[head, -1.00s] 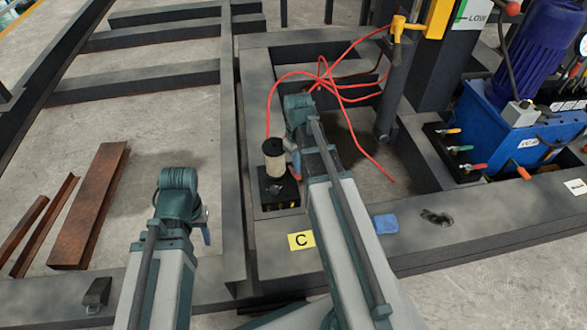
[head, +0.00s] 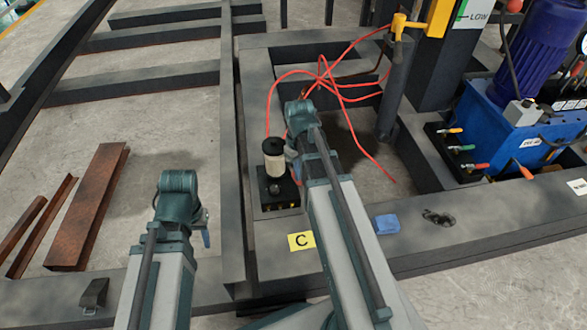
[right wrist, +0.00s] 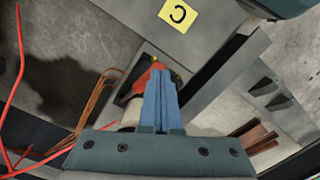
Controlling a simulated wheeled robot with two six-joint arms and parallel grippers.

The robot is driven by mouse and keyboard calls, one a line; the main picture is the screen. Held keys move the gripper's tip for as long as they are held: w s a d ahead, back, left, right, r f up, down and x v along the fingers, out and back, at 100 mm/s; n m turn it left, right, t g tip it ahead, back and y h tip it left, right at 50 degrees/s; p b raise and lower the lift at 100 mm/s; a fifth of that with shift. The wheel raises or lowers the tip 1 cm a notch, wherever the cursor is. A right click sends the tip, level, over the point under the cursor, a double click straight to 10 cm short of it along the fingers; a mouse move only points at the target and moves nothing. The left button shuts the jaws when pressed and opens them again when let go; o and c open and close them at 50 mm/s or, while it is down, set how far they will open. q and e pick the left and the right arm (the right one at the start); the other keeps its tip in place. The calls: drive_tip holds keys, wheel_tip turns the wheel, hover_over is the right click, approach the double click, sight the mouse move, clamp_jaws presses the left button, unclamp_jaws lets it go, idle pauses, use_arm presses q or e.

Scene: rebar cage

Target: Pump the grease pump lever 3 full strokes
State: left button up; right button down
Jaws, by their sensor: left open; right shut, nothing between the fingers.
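In the right wrist view, the pump's cream reservoir (right wrist: 133,113) is partly hidden behind my gripper. A red-orange part (right wrist: 152,72), probably the lever's grip, shows just beyond my fingertips; I cannot tell whether they touch it. My right gripper (right wrist: 163,72) is shut and empty, with its blue fingers together. In the head view, my right gripper (head: 291,168) is beside the reservoir, largely hidden by its wrist. My left gripper (head: 206,236) is open, apart from the pump.
Red hoses (head: 325,80) run loosely behind the pump. A yellow "C" label (head: 301,241) and a blue block (head: 386,224) are on the front beam. A blue hydraulic unit (head: 510,130) stands right. Rusty steel pieces (head: 90,205) lie left.

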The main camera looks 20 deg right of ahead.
drive_tip(key=shift+s+f, duration=0.15)
drive_tip(key=shift+f, duration=0.05)
drive_tip(key=shift+s+a+f+b, duration=0.15)
drive_tip(key=shift+s+f+b, duration=0.2)
drive_tip(key=shift+f+b, duration=0.2)
idle(0.3)
drive_tip(key=shift+s+f+b, duration=0.4)
drive_tip(key=shift+f+b, duration=0.15)
drive_tip(key=shift+b, duration=0.05)
drive_tip(key=shift+s+a+f+b, duration=0.15)
drive_tip(key=shift+s+f+b, duration=0.2)
drive_tip(key=shift+f+b, duration=0.25)
drive_tip(key=shift+s+a+f+b, duration=0.1)
drive_tip(key=shift+s+f+b, duration=0.2)
drive_tip(key=shift+f+b, duration=0.35)
